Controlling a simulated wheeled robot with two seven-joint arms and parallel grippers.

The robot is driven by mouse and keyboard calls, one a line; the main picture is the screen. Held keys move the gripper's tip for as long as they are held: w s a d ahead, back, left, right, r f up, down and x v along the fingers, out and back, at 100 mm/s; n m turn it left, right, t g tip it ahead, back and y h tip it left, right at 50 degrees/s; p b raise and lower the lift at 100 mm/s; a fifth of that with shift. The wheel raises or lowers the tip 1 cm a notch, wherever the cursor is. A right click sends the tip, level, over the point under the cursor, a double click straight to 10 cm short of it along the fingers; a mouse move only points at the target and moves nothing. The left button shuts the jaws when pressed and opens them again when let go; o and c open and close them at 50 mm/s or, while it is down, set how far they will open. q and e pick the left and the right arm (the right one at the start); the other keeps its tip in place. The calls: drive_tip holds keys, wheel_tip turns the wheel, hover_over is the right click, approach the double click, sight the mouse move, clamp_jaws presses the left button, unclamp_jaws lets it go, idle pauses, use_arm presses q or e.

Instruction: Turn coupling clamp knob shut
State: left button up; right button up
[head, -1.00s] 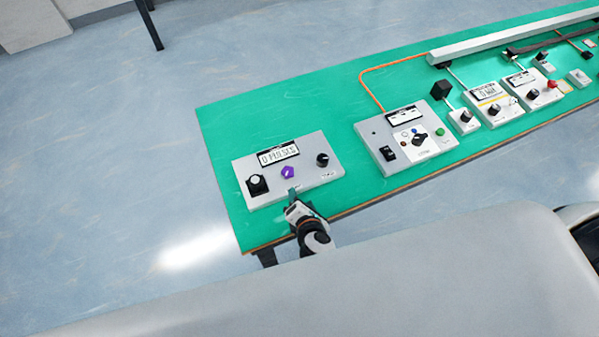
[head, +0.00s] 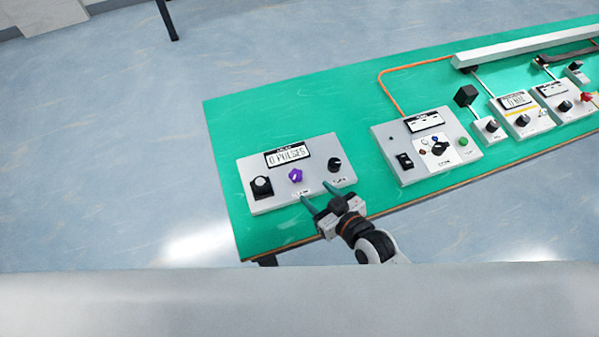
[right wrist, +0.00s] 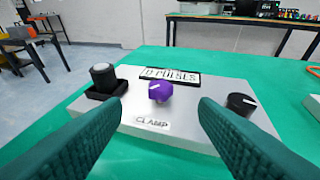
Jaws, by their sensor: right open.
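The purple clamp knob (head: 296,175) is in the middle of a grey box (head: 265,203) near the left end of the green table. In the right wrist view the purple knob (right wrist: 160,91) has a white mark on its top and sits above the label CLAMP. My right gripper (head: 318,192) is open at the front edge of the box. In the right wrist view its two green fingers (right wrist: 160,118) stand apart, with the knob beyond and between them, untouched. My left gripper is not in view.
A black knob (head: 335,164) is right of the purple one, and a black-based round control (head: 262,187) is left. The box display (head: 288,156) reads 0 PULSES. Another grey control box (head: 432,172) stands to the right. Green table (head: 240,115) is bare behind the box.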

sight(298, 176)
drive_tip(key=x, duration=1)
drive_tip(key=shift+w+a+f, duration=0.15)
drive_tip(key=shift+w, duration=0.15)
drive_tip(key=shift+c, duration=0.3)
